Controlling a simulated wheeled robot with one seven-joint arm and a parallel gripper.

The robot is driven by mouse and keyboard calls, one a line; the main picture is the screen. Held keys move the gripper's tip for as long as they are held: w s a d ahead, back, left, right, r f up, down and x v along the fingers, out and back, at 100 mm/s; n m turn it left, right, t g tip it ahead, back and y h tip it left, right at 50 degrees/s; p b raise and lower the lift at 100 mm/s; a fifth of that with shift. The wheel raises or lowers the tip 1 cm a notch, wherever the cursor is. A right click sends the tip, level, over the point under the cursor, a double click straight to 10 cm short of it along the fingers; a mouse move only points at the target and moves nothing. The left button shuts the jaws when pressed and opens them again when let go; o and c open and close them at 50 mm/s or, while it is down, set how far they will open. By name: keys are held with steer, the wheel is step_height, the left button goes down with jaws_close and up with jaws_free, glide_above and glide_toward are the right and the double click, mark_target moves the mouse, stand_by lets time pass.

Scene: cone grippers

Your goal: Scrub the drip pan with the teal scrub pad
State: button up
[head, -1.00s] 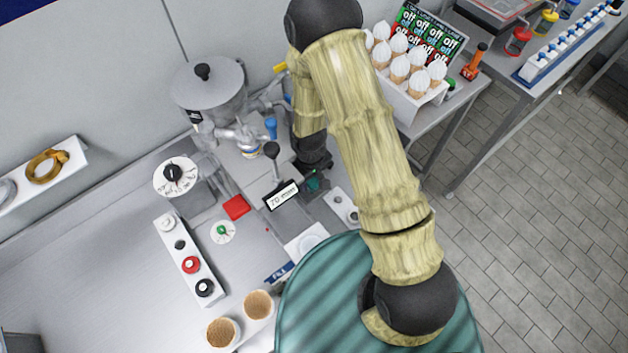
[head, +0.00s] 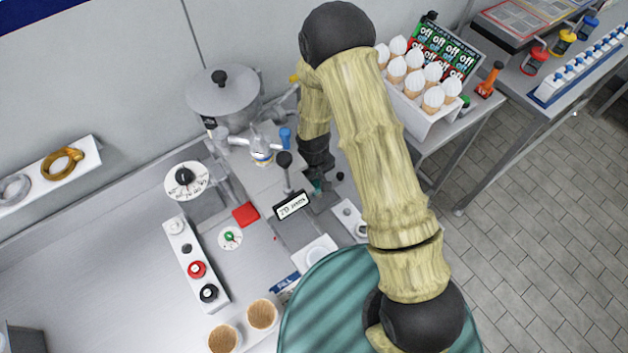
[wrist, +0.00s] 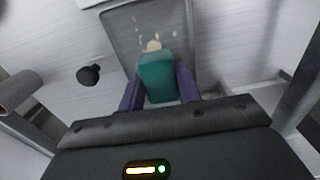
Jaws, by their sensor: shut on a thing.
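In the wrist view my gripper (wrist: 160,92) is shut on the teal scrub pad (wrist: 165,72), with one purple finger on each side of it. The drip pan (wrist: 184,25) is a grey tray with cream-coloured spots, just beyond the pad. The pad's far end overlaps the pan in this view; I cannot tell whether it touches it. In the head view a small bit of teal shows by the gripper (head: 318,184), behind my arm, and the pan is hidden or too small to make out.
A lever machine with a lidded hopper (head: 222,95) stands behind the counter. A rack of white-topped cones (head: 425,95) is right of my arm. A black knob (wrist: 89,74) is left of the pad. The counter's left part (head: 90,250) is clear.

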mark_target(323, 200)
steer(key=shift+s+d+f, duration=0.1)
steer(key=shift+s+d, duration=0.6)
steer(key=shift+s, duration=0.3)
steer(key=shift+s+d, duration=0.65)
steer(key=shift+s, duration=0.35)
steer(key=shift+w, duration=0.1)
steer(key=shift+w+a+f+b, duration=0.1)
steer(key=shift+w+a, duration=0.4)
steer(key=shift+w, duration=0.2)
steer(key=shift+w+a+b, duration=0.1)
steer(key=shift+w+a, duration=0.35)
steer(key=shift+w, duration=0.2)
steer(key=shift+w+a+f+b, duration=0.1)
steer(key=shift+w+a, duration=0.4)
steer(key=shift+w, duration=0.2)
steer(key=shift+r, duration=0.1)
steer(key=shift+w+a+r+p, duration=0.1)
steer(key=shift+w+r+p, duration=0.1)
steer(key=shift+r+p, duration=0.65)
steer(key=shift+s+r+p, duration=0.15)
steer(key=shift+r+p, duration=1.15)
steer(key=shift+r, duration=0.8)
